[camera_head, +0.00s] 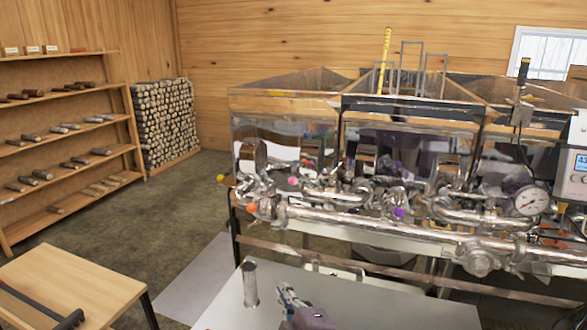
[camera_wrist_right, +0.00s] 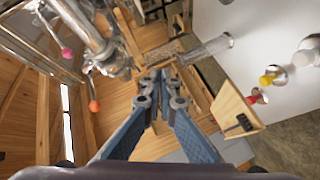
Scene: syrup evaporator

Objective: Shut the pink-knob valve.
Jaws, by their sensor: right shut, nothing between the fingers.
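The pink knob (camera_head: 293,181) sits on the metal pipework at the front of the evaporator, left of centre in the head view. It also shows at the upper left of the right wrist view (camera_wrist_right: 67,53). Whether its valve is open or shut I cannot tell. My right gripper (camera_head: 288,291) is low in the head view, over the grey table and apart from the knob. In the right wrist view its fingers (camera_wrist_right: 161,76) are together with nothing between them. My left gripper is not in view.
An orange knob (camera_head: 252,208), a yellow knob (camera_head: 221,178) and a purple knob (camera_head: 399,212) are nearby on the pipework. A metal cylinder (camera_head: 250,285) stands on the grey table (camera_head: 400,312), left of my gripper. A wooden table (camera_head: 65,282) is at the lower left.

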